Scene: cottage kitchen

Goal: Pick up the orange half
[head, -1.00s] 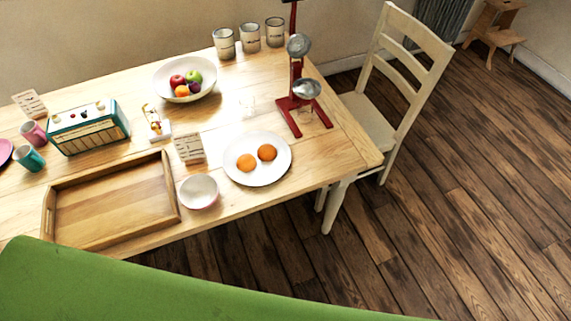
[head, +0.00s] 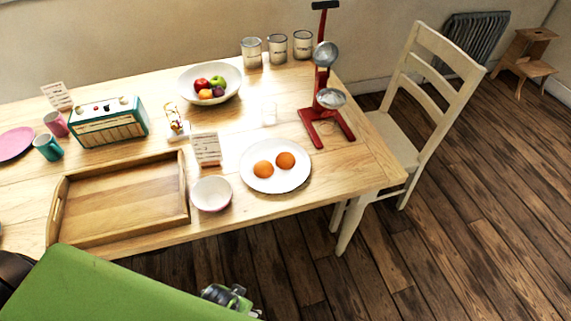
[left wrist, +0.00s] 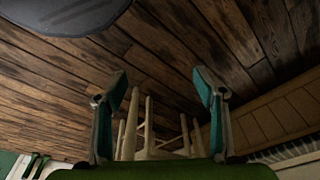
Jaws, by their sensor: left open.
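Two orange halves sit side by side on a white plate (head: 276,186) near the table's front right, in the head view. The left one (head: 263,170) and the right one (head: 285,160) look like rounded orange domes. My left gripper (left wrist: 158,76) is open and empty in the left wrist view, with floorboards and pale chair legs beyond its fingers. The orange halves do not show in that view. In the head view a metallic and green part of my arm shows at the bottom edge, below the table front and well apart from the plate. My right gripper is not seen.
A pink-white bowl (head: 211,194) and a card (head: 206,149) stand left of the plate, beside a wooden tray (head: 186,187). A chair (head: 404,143) is at the table's right end.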

